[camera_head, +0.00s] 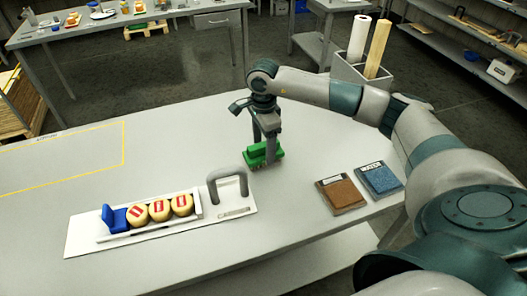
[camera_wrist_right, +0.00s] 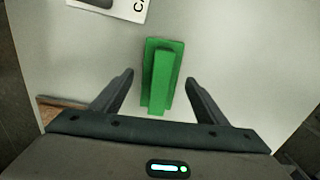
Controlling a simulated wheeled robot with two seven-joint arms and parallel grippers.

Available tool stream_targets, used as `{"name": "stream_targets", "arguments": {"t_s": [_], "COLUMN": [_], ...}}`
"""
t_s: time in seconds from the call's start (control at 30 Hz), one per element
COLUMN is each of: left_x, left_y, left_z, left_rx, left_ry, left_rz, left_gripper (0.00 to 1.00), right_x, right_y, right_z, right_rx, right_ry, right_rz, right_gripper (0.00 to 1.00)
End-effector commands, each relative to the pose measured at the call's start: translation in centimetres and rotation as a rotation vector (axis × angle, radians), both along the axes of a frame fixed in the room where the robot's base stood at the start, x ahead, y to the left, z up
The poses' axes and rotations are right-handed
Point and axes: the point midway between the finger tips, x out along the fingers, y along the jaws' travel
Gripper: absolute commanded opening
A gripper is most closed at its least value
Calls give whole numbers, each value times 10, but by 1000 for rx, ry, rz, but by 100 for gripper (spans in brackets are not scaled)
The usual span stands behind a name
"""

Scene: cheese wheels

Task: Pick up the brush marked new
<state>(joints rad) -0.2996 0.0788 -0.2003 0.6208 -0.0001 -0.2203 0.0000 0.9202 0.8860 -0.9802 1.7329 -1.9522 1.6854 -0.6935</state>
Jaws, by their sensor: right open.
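A green brush (camera_head: 262,155) lies on the grey table, near the middle of the head view. It also shows in the right wrist view (camera_wrist_right: 162,78), lengthwise between the fingers and reaching beyond their tips. No mark can be read on it. My right gripper (camera_head: 266,134) points down over the brush; it also shows in the right wrist view (camera_wrist_right: 159,80), with its fingers open on both sides of the brush and a gap on each side. My left gripper is not in view.
A white board (camera_head: 82,237) holds cheese wheels (camera_head: 160,210), a blue block (camera_head: 115,218) and a grey arch (camera_head: 226,184). Brown (camera_head: 340,192) and blue (camera_head: 379,179) labelled pads lie at the right. A yellow outline (camera_head: 123,150) marks the left. A bin (camera_head: 359,72) stands behind.

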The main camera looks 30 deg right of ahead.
Motion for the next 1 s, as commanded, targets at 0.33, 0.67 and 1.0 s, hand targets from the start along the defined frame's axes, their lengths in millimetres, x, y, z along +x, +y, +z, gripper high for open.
{"name": "stream_targets", "arguments": {"t_s": [0.33, 0.67, 1.0], "left_x": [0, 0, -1], "left_y": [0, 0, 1], "left_z": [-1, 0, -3], "left_rx": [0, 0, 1], "left_ry": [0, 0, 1], "left_rz": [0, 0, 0], "left_gripper": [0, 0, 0], "right_x": [0, 0, 1], "right_y": [0, 0, 0], "right_z": [0, 0, 3], "right_rx": [0, 0, 1], "right_ry": [0, -1, -2], "right_rz": [0, 0, 0], "right_gripper": [67, 18, 18]}}
